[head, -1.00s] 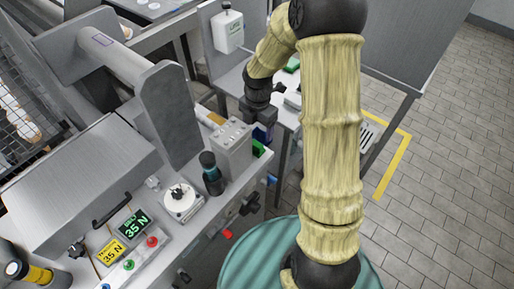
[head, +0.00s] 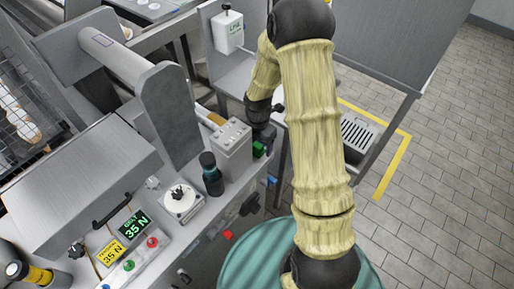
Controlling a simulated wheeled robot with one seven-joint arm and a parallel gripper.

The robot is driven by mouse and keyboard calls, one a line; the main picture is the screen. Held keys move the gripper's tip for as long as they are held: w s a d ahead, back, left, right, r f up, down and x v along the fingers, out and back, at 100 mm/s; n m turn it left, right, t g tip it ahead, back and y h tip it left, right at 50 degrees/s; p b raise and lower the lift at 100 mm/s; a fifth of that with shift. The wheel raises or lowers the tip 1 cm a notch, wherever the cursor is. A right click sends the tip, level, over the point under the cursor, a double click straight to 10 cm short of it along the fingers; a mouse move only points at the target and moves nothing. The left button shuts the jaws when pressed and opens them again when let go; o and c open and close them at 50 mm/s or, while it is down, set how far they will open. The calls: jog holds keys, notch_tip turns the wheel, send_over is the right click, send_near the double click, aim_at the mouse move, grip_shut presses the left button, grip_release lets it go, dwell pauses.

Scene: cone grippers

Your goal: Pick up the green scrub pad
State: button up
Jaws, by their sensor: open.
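A small green block-like thing (head: 258,149), which looks like the green scrub pad, sits low beside the grey box at the right end of the machine. Only part of it shows. My gripper (head: 266,138) is right by it, pointing down, dark and partly lost against the dark background. Its jaws are open. I cannot tell whether the fingers touch the green thing or stand around it.
The grey box (head: 232,146) stands close to the left of my gripper. A dark bottle (head: 211,174) and a white round dial plate (head: 182,203) are nearer. A white dispenser (head: 228,32) hangs behind.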

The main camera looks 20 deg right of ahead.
aim_at(258, 143)
dwell(0.5)
jog(key=c, duration=1.1)
jog(key=shift+r, duration=0.15)
jog(key=shift+c, duration=0.2)
notch_tip(258, 143, up, 18)
jog(key=p, duration=0.1)
jog(key=shift+o, duration=1.3)
jog(key=shift+c, duration=0.5)
